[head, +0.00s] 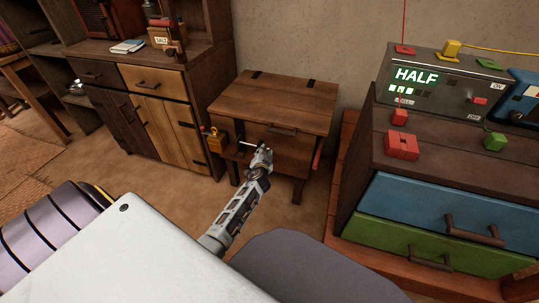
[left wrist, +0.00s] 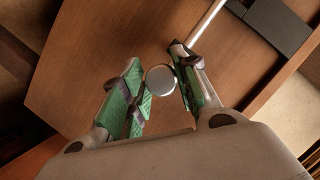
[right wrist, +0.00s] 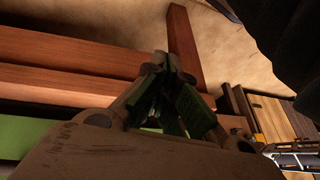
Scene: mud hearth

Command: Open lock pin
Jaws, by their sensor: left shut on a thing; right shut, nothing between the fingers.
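A small wooden chest on legs (head: 280,98) stands against the wall, with a dark handle (head: 283,131) on its front. My left gripper (head: 262,154) is at the chest's front, below the lid. In the left wrist view its green-padded fingers (left wrist: 161,88) are shut on a round metal end, which looks like the lock pin (left wrist: 160,79). A pale metal rod (left wrist: 207,21) lies just beyond one fingertip; I cannot tell if it joins the round end. My right gripper (right wrist: 173,103) is shut and empty, away from the chest, and shows only in the right wrist view.
A yellow-orange object (head: 216,139) sits at the chest's left side. A drawer unit (head: 440,205) with blue and green fronts stands close on the right, bearing a box with a "HALF" display (head: 440,82). A cabinet (head: 150,105) stands on the left.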

